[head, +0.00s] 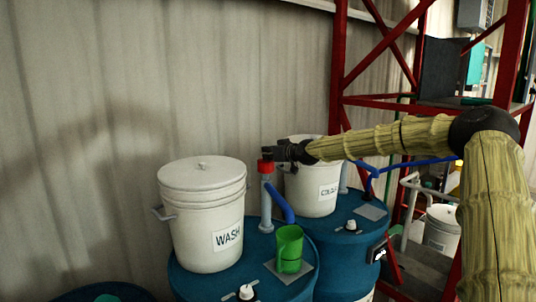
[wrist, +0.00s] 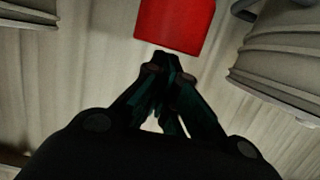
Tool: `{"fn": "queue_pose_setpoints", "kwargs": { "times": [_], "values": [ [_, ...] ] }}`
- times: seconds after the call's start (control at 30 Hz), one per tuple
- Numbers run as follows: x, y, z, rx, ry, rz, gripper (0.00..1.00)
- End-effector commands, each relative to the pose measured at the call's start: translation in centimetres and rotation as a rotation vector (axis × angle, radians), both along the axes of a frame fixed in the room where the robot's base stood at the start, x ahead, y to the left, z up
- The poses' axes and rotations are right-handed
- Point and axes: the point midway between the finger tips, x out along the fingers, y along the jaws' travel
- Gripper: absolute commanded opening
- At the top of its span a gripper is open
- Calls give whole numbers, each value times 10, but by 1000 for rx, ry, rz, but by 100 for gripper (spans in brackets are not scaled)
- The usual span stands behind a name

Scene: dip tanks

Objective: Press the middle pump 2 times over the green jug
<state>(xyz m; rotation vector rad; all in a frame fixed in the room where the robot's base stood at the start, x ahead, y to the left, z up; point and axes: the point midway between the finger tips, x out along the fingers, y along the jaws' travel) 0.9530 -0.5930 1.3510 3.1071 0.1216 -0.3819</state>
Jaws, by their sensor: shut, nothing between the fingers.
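The pump with a red cap (head: 265,167) has a grey-blue body and a blue spout (head: 281,206). It stands on a blue drum, and the red cap also shows in the wrist view (wrist: 175,25). The green jug (head: 289,250) stands upright on a grey pad below the spout's end. My gripper (head: 268,154) is shut and empty, its tips at the top of the red cap; I cannot tell whether they touch it. In the wrist view the closed fingertips (wrist: 164,60) sit just beside the cap's edge.
A white WASH bucket (head: 203,210) stands left of the pump. Another white bucket (head: 312,195) is behind it to the right, on a second blue drum with another blue spout (head: 384,163). A red steel frame (head: 338,60) rises at the right. A corrugated wall is behind.

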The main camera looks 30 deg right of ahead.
Motion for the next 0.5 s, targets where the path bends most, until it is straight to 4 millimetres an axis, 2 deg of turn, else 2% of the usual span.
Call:
{"fn": "queue_pose_setpoints", "kwargs": {
  "times": [0.5],
  "values": [
    [0,0,-39,0,3,1,0]
  ]
}}
